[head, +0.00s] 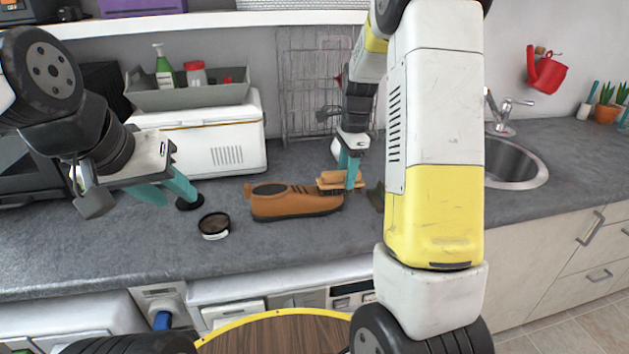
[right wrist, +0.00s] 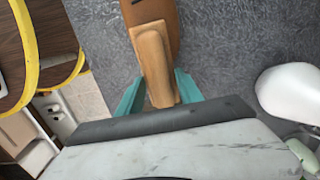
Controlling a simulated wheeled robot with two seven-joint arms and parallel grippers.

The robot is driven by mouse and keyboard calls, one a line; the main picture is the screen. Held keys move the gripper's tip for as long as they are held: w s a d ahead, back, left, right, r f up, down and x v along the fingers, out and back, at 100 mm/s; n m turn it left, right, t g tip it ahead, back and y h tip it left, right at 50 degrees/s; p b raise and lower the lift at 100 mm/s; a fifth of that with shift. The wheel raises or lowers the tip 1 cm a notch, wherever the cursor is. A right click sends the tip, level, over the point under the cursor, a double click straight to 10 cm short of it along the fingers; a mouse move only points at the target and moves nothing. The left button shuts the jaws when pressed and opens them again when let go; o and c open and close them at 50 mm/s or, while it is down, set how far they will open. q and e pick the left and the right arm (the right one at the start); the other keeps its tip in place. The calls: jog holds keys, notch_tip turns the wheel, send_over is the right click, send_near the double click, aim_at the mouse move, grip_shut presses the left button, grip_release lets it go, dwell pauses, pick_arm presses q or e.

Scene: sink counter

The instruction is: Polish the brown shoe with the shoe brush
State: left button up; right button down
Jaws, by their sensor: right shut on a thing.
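The brown shoe (head: 290,203) lies sole down on the grey counter with its toe to the right. The shoe brush (head: 330,181), with a wooden back and dark bristles, is over the toe end of the shoe. My right gripper (head: 353,182) is shut on the brush. In the right wrist view, the brush's wooden handle (right wrist: 153,58) is between the teal fingers (right wrist: 157,95), and part of the shoe (right wrist: 172,30) shows behind it. I cannot tell if the bristles touch the shoe.
A round tin of dark polish (head: 214,226) is left of the shoe, with a dark lid (head: 190,202) behind it. A white box (head: 213,139) with a grey tray (head: 190,96) stands behind. A wire rack (head: 300,85) is at the wall. The sink (head: 513,165) is at right.

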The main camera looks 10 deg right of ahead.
jog(key=shift+w+a, duration=0.1)
jog(key=shift+w, duration=1.15)
jog(key=shift+w+r, duration=0.1)
jog(key=shift+w, duration=0.35)
jog(key=shift+d+r, duration=0.2)
jog(key=shift+r, duration=2.3)
